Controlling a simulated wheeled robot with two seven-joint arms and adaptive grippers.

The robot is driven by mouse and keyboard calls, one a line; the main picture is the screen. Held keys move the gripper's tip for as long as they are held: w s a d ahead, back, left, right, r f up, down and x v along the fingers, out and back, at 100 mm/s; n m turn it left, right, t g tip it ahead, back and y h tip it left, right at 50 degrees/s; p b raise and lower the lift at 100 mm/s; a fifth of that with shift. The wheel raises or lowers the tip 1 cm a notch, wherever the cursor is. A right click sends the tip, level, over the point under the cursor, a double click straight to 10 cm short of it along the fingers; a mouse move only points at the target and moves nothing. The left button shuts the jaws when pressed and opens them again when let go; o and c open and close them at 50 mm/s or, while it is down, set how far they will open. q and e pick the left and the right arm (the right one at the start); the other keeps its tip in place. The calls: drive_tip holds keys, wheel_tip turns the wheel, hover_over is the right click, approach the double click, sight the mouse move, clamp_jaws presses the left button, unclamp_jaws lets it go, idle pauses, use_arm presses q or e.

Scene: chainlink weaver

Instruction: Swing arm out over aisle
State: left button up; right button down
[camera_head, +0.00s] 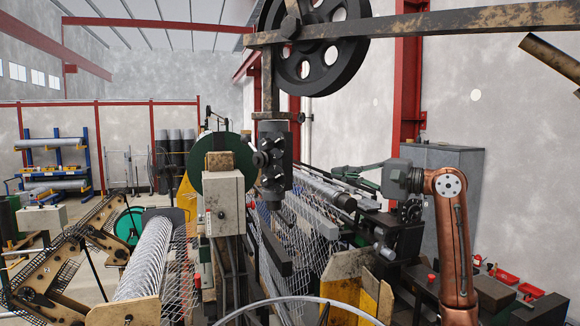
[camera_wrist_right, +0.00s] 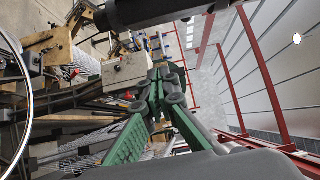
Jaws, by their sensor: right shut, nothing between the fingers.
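My right arm (camera_head: 457,235), copper-coloured, rises at the right in the head view and bends left at a grey wrist. My right gripper (camera_head: 340,171), with green fingers, points left, above the dark machinery behind the mesh. It is shut and empty. In the wrist view its green fingers (camera_wrist_right: 161,82) come together at the tips, near a grey box in the picture. I cannot tell how far apart they are. My left gripper is not in view. Bare floor (camera_head: 97,203) shows at the left beyond the machine; I cannot tell which strip is the aisle.
A weaving machine with a grey control box (camera_head: 224,203) fills the middle. A roll of mesh (camera_head: 147,256) lies at its left. A beam (camera_head: 420,22) and black wheel (camera_head: 318,45) hang overhead. A grey cabinet (camera_head: 462,165) stands behind my right arm. A blue rack (camera_head: 53,165) stands far left.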

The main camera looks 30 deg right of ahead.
drive_tip(key=shift+s, duration=0.15)
drive_tip(key=shift+a, duration=0.15)
drive_tip(key=w+a+p, duration=0.3)
drive_tip(key=w+a, duration=0.5)
drive_tip(key=shift+a+p, duration=0.25)
drive_tip(key=shift+p, duration=0.15)
